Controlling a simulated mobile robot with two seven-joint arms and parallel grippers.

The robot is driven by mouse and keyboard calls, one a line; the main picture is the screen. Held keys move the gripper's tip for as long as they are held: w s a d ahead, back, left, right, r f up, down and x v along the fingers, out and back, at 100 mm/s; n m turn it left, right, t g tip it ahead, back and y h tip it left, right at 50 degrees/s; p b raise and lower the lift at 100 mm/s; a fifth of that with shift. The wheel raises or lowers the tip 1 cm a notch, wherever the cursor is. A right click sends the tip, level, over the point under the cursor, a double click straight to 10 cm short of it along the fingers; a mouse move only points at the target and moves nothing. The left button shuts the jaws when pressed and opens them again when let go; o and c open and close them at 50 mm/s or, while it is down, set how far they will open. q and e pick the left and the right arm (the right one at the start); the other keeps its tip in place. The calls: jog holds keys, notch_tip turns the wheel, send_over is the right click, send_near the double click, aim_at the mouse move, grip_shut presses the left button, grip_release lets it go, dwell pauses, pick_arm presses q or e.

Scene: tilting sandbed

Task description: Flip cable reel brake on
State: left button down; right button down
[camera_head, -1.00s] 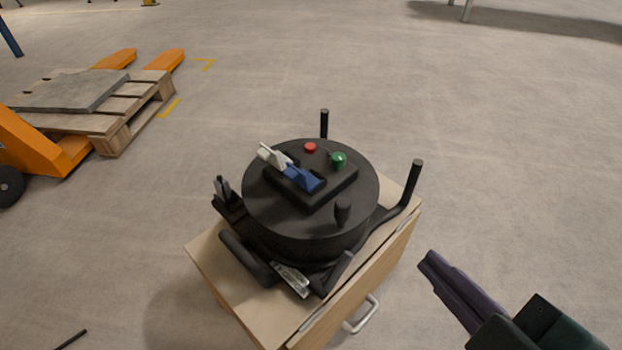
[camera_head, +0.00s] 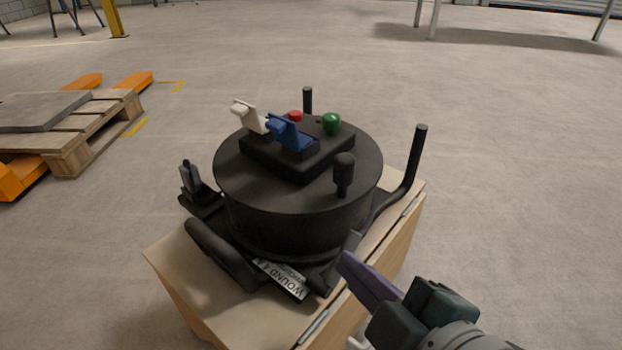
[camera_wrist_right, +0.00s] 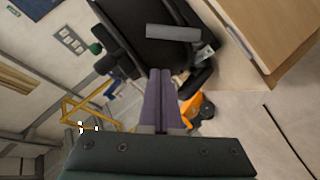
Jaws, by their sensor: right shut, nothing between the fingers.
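The black cable reel (camera_head: 290,215) stands on a wooden cabinet. On its flat top a raised black panel (camera_head: 300,167) carries a white lever (camera_head: 248,115), a blue lever (camera_head: 289,134), a red button (camera_head: 296,116) and a green knob (camera_head: 331,123). Which control is the brake cannot be told. A black knob (camera_head: 344,170) stands up from the reel top. My right gripper (camera_head: 342,262) is shut and empty, low at the reel's front right side, apart from the levers. In the right wrist view its purple fingers (camera_wrist_right: 159,74) lie together before the reel (camera_wrist_right: 148,30). My left gripper is out of view.
The wooden cabinet (camera_head: 180,284) lies under the reel. A black upright handle (camera_head: 415,160) rises right of the reel, and a dark latch-like part (camera_head: 190,182) sits at its left. A pallet (camera_head: 75,143) on an orange pallet truck stands left.

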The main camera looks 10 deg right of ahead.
aim_at(352, 250)
jog(key=w+f, duration=0.1)
jog(key=w+d+f+b, duration=0.1)
jog(key=w+f+b, duration=0.1)
jog(key=shift+w+d+f, duration=0.15)
jog(key=shift+w+d, duration=0.15)
jog(key=shift+w, duration=0.05)
jog(key=shift+w+d+f, duration=0.3)
jog(key=shift+d+f, duration=0.1)
jog(key=shift+d, duration=0.2)
jog(key=shift+s+f, duration=0.1)
jog(key=shift+f, duration=0.2)
